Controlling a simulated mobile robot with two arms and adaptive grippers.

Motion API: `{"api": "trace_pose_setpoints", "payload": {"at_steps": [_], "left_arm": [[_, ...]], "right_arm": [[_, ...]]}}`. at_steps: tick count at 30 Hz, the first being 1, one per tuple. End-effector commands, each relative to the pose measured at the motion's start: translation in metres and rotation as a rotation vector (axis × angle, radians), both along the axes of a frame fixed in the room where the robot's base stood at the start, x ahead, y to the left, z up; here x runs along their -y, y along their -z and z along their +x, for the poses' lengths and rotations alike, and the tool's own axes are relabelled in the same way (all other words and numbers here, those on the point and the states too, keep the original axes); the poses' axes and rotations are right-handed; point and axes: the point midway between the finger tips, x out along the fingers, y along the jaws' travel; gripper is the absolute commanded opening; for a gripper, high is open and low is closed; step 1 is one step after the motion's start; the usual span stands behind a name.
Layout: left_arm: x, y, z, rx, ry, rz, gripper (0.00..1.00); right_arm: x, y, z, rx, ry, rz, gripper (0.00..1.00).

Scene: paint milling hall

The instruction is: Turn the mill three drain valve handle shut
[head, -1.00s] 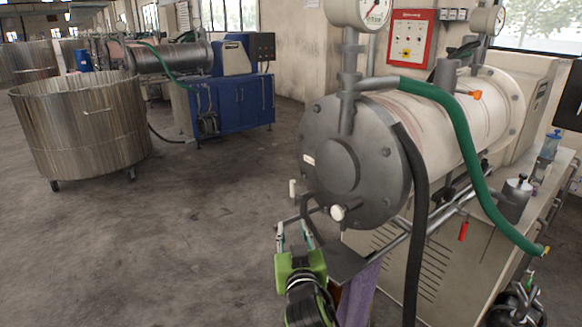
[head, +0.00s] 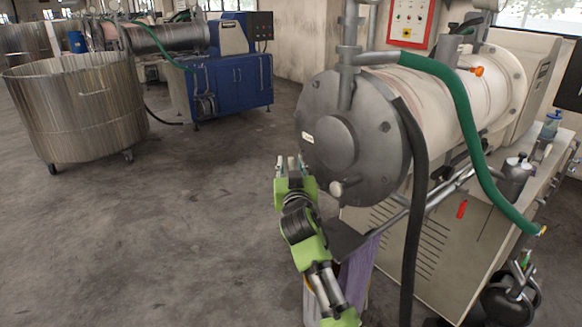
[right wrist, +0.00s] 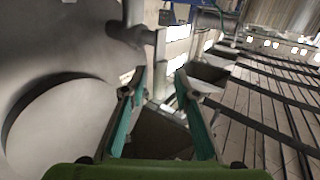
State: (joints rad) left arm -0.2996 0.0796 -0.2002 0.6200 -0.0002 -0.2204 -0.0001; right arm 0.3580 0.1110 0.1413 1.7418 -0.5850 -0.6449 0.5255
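The near mill, a horizontal drum with a round dark grey end face (head: 345,150), stands right of centre in the head view. A pale knob (head: 336,188) sticks out low on this face. My right gripper (head: 290,160), on a green and black arm, is at the lower left edge of the face. In the right wrist view its two teal fingers (right wrist: 158,82) are apart. A grey stub with a short upright bar (right wrist: 160,48), possibly the drain valve handle, shows beyond and between the fingertips. I cannot tell whether they touch it. My left gripper is not in view.
A green hose (head: 465,135) and a black hose (head: 418,190) hang beside the drum. A red-handled part (head: 461,209) sits below it. A large steel tub (head: 75,115) and a blue cabinet (head: 232,88) stand at left. The floor (head: 170,230) between is clear.

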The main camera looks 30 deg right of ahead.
Motion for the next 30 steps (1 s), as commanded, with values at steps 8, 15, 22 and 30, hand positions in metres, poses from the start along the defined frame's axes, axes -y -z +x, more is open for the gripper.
{"api": "trace_pose_setpoints", "payload": {"at_steps": [8,15,22,30], "left_arm": [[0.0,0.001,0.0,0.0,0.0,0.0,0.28],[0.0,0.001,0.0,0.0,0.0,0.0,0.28],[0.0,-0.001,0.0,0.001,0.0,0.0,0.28],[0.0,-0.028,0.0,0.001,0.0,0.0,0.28]], "right_arm": [[0.003,0.0,0.005,0.0,0.0,0.0,0.28],[0.003,0.0,0.004,-0.001,0.0,0.0,0.0],[0.003,-0.001,0.005,-0.005,0.0,-0.001,0.0],[0.002,-0.006,0.008,-0.071,0.001,-0.005,0.0]]}}
